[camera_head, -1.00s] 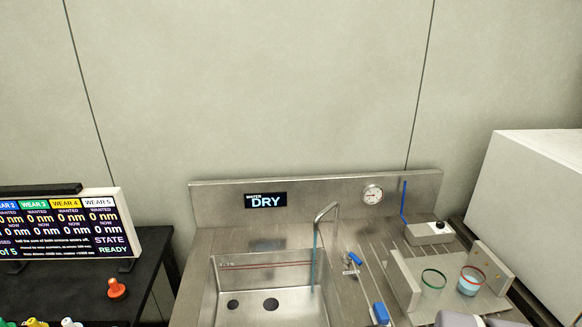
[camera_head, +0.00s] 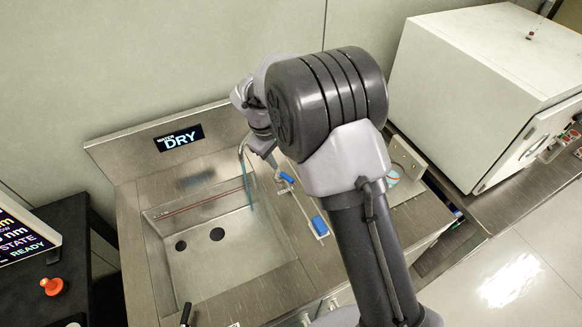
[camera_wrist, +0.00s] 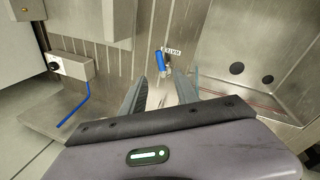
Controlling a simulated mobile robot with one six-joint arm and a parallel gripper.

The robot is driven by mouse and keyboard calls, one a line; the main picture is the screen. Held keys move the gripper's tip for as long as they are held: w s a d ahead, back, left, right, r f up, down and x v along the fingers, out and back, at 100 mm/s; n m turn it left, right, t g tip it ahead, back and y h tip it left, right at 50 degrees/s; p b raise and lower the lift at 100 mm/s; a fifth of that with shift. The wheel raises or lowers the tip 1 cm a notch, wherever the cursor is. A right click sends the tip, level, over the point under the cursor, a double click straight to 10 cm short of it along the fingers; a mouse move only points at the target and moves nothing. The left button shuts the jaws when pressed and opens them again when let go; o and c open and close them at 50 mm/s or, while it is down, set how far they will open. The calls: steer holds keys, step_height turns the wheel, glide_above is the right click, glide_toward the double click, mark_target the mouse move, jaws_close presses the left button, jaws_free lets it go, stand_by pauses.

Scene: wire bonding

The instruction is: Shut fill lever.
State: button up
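A small blue-handled lever (camera_head: 287,178) stands on the steel counter just right of the sink, beside the faucet; I take it as the fill lever. In the wrist view the same blue handle (camera_wrist: 160,61) stands beside a small label, beyond and between my fingers. My gripper (camera_wrist: 166,82) is open with nothing between its fingertips, and I see no contact with the handle. In the head view my arm hides most of the gripper. A thin bluish stream (camera_head: 248,184) hangs from the faucet (camera_head: 242,152) into the sink.
The steel sink (camera_head: 205,262) has two dark holes. A second blue handle (camera_head: 320,226) lies nearer on the counter. The wall display (camera_head: 180,139) reads DRY. A large white cabinet (camera_head: 480,80) stands right.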

mark_target(288, 178)
steer(key=b+x, duration=0.2)
steer(key=x, duration=1.1)
jaws_close()
steer(key=shift+b, duration=0.35)
